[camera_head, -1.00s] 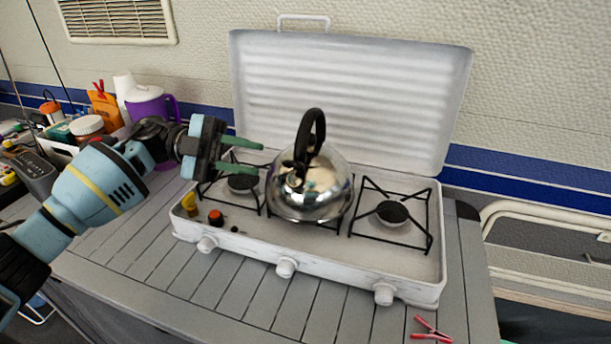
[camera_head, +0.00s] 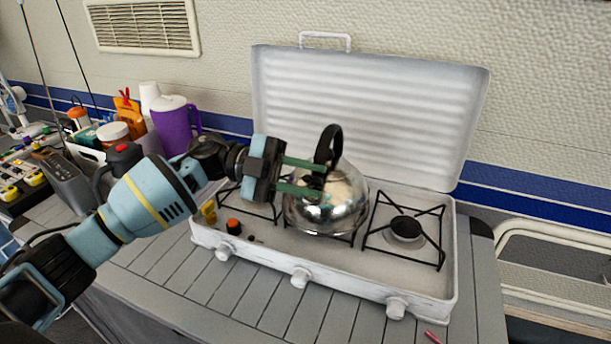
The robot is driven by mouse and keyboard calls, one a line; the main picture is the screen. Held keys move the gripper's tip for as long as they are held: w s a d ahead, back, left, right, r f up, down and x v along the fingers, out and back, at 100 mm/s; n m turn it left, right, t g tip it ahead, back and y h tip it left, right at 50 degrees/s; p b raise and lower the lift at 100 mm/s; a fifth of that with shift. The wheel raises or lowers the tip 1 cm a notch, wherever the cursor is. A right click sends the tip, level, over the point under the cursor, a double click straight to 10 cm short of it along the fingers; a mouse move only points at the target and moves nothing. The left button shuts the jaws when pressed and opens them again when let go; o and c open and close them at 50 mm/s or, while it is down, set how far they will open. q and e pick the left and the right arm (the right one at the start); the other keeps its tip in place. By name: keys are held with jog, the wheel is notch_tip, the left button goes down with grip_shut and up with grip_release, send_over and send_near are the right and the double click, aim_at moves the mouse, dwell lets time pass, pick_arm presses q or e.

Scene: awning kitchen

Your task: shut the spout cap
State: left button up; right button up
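A shiny steel kettle (camera_head: 330,207) with a black arched handle (camera_head: 327,146) stands on the middle burner of a white camping stove. Its spout side faces my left gripper. My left gripper (camera_head: 324,178) has its two green fingers apart, reaching to the kettle's upper left by the foot of the handle. The black spout cap (camera_head: 316,181) shows only partly at the fingertips; whether the fingers touch it, and whether it is up or down, I cannot tell. My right gripper is not in view.
The stove (camera_head: 340,275) has its lid (camera_head: 370,115) raised behind the kettle. The right burner (camera_head: 405,229) is empty. A purple jug (camera_head: 175,125), jars and a crate crowd the counter at the left. An orange-topped item (camera_head: 233,226) lies on the stove's front left.

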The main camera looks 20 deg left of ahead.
pick_arm(q)
grip_shut()
